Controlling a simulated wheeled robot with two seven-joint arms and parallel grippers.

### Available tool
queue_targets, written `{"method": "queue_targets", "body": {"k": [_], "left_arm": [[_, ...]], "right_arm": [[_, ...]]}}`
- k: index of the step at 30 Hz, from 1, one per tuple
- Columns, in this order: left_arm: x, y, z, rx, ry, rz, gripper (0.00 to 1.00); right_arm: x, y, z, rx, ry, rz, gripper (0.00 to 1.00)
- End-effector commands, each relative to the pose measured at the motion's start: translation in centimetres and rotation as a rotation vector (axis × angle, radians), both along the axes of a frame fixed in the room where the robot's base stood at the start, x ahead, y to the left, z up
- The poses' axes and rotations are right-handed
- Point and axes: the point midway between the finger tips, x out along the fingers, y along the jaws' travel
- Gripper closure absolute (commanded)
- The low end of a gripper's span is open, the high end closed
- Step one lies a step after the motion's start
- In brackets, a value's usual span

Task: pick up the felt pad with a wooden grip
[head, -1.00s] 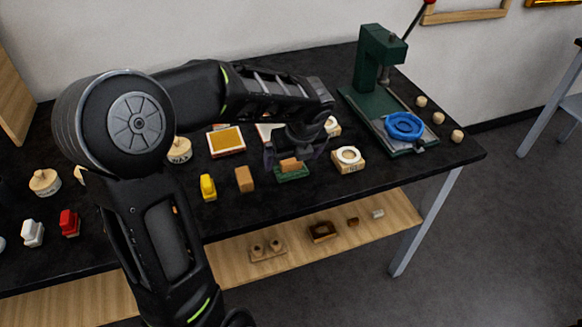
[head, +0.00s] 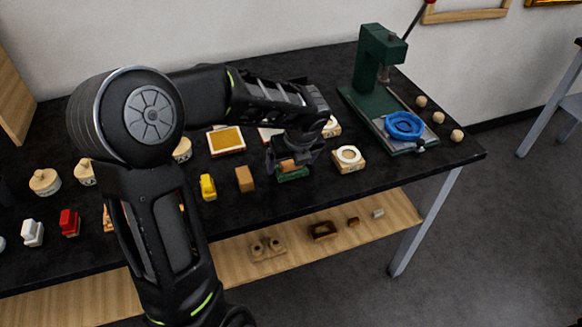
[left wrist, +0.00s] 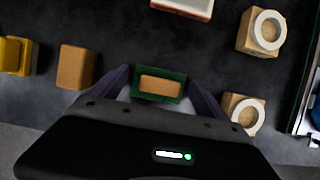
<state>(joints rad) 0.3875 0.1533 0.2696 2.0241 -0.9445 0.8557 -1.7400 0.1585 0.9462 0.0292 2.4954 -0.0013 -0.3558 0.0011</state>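The felt pad with a wooden grip (head: 293,175) is a dark green block with a brown wooden piece on top. It lies on the black bench, partly hidden by my left gripper in the head view. My left gripper (head: 294,160) is directly over it, pointing down. In the left wrist view the green pad (left wrist: 139,93) with its wooden top lies between the two fingertips of my left gripper (left wrist: 158,76). The fingers are spread, one on each side, with a thin gap showing. My right gripper is in neither view.
A brown block (head: 245,179) and a yellow item (head: 208,187) stand left of the pad. A wooden block with a white ring (head: 348,160) is to its right. A green press (head: 375,100) with a blue round part (head: 404,125) stands further right. Bare bench lies in front.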

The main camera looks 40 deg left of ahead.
Motion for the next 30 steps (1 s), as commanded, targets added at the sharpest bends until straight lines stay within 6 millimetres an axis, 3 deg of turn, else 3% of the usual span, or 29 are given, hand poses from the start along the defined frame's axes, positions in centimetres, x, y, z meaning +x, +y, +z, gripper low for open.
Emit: {"method": "queue_targets", "body": {"k": [20,30], "left_arm": [[0.01,-0.01,0.0,0.0,0.0,0.0,0.7],[0.06,0.03,0.74,0.002,-0.003,0.001,0.7]], "right_arm": [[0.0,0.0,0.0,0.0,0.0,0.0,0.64],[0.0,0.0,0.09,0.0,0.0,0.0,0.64]]}}
